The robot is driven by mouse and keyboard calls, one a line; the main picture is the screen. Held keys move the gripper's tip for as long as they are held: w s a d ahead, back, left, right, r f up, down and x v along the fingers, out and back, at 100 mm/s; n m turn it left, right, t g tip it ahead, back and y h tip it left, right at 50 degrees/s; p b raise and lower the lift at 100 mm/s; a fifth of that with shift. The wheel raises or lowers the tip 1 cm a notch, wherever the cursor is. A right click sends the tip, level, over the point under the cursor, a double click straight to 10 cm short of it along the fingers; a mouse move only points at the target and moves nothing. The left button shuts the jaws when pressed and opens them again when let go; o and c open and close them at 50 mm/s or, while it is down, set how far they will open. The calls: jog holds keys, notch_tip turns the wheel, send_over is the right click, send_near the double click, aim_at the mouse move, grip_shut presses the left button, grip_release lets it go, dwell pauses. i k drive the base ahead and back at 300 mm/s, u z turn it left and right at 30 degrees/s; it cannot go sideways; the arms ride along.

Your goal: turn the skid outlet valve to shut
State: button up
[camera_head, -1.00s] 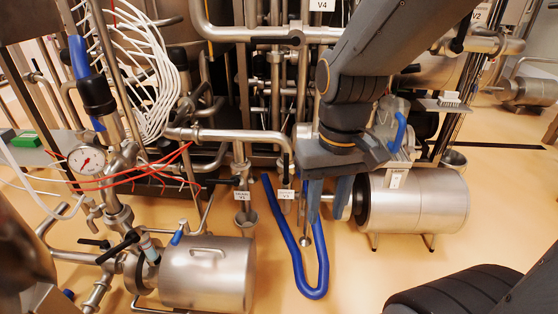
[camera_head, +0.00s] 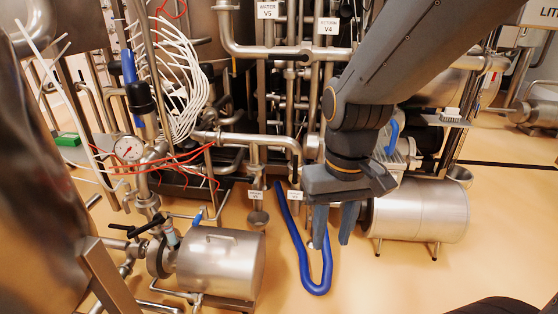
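My gripper (camera_head: 332,238) hangs fingers down in the middle of the camera_head view, in front of the pipework. Its two grey fingers are apart, with floor showing between them. A blue hose (camera_head: 303,266) loops just left of and behind the fingers; I cannot tell whether they touch it. Two small tags, V1 (camera_head: 256,195) and V3 (camera_head: 295,195), hang on the low pipes left of my gripper. A black valve handle (camera_head: 146,224) is on the pipes at lower left. I cannot read which valve is the skid outlet valve; my gripper may hide part of it.
A steel motor drum (camera_head: 220,262) stands at lower left and another (camera_head: 420,210) right of my gripper. A pressure gauge (camera_head: 128,150) and red cables (camera_head: 190,155) are at left. A large steel vessel (camera_head: 40,190) fills the left edge.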

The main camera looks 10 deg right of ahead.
aim_at(295, 180)
jog(key=u, duration=0.1)
jog(key=i, duration=1)
jog(key=z, duration=0.35)
